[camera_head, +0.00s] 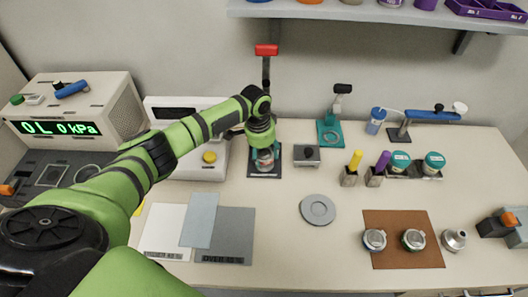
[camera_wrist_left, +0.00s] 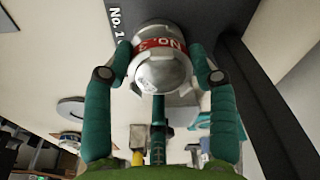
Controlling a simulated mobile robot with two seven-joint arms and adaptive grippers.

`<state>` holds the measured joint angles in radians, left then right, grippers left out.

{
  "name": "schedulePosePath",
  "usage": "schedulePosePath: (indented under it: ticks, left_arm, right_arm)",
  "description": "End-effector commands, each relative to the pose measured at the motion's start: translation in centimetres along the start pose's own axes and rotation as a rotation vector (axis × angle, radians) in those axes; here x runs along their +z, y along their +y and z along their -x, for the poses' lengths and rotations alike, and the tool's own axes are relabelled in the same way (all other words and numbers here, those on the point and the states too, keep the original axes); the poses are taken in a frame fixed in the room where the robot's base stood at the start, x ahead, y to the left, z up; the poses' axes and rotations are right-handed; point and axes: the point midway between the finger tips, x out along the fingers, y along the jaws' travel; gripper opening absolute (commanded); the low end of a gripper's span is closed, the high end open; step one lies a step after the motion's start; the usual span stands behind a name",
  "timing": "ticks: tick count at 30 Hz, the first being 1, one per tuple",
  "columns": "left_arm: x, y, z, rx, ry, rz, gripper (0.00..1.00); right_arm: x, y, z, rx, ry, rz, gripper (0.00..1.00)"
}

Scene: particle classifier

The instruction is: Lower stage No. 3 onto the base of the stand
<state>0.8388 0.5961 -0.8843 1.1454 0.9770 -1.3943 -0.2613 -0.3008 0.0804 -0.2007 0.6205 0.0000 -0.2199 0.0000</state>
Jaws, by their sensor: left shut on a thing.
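My left gripper (camera_head: 264,150) is shut on stage No. 3 (camera_head: 264,161), a pale metal cylinder with a red band. In the left wrist view the teal fingers of the left gripper (camera_wrist_left: 163,65) close on both sides of stage No. 3 (camera_wrist_left: 160,72), whose red label reads upside down. The stand has a dark base (camera_head: 254,174) below the stage and a dark post with a red top (camera_head: 266,50) behind it. My gripper hides much of the post. I cannot tell whether the stage touches the base. My right gripper is not in view.
A small grey box (camera_head: 306,155) stands close to the right of the stand, and a white instrument (camera_head: 207,172) to its left. A teal stand (camera_head: 329,135) is further right. A grey disc (camera_head: 318,210) lies in front, with clear table around it.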

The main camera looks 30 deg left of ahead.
Motion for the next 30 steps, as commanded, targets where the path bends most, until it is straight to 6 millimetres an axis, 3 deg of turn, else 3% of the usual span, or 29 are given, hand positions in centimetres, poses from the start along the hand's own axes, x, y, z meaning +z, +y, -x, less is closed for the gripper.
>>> schedulePosePath:
  ticks: [30]
  left_arm:
    - [0.03, 0.03, -0.89, 0.000, 0.002, 0.000, 0.20]
  right_arm:
    - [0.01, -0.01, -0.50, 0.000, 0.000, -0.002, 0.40]
